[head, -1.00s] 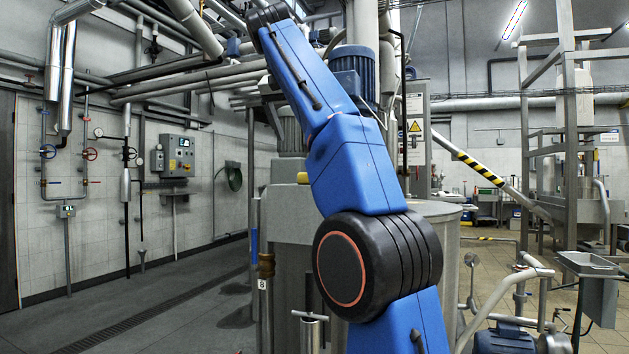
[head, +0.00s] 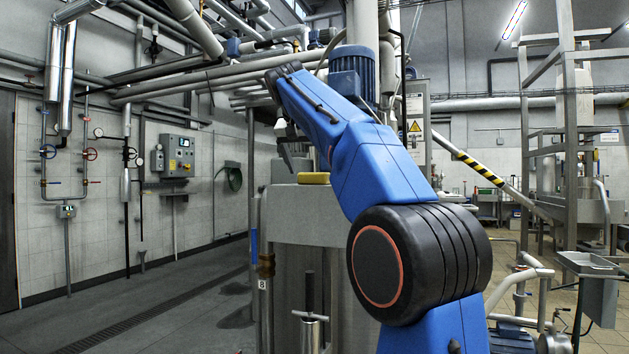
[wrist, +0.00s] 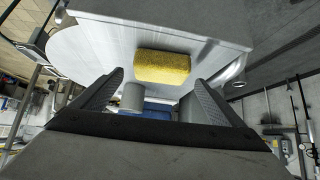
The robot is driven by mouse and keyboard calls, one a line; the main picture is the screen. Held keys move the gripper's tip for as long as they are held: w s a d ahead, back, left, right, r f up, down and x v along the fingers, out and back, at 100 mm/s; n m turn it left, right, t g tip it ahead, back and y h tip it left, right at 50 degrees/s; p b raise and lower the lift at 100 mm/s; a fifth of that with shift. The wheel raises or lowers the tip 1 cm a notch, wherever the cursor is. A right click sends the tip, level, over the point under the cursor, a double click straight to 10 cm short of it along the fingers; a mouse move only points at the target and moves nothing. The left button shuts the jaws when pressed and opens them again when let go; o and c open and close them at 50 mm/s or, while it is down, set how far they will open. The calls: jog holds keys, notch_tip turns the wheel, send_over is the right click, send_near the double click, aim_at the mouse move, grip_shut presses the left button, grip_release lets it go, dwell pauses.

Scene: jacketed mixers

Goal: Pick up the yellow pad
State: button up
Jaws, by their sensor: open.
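The yellow pad (head: 313,178) lies on top of a grey metal mixer housing (head: 305,216), just left of my blue arm in the head view. In the wrist view the yellow pad (wrist: 162,67) is a rough, rounded block on a pale metal surface (wrist: 105,42). My gripper (wrist: 155,88) is open and empty there, its two dark fingers apart. The pad appears beyond the fingertips and between their lines, not touching either finger. In the head view the gripper's fingers are not clear, near the far end of the arm above the pad.
A blue motor (head: 352,72) and vertical pipes stand behind my arm. A control box (head: 177,156) and valves are on the left wall. A striped yellow-black bar (head: 480,168) slopes on the right. The floor at left (head: 150,300) is clear.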

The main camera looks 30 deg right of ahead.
jog(key=shift+x, duration=1.8)
jog(key=c, duration=1.1)
jog(key=shift+c, duration=0.2)
jog(key=shift+s+r, duration=0.1)
jog(key=shift+r, duration=0.05)
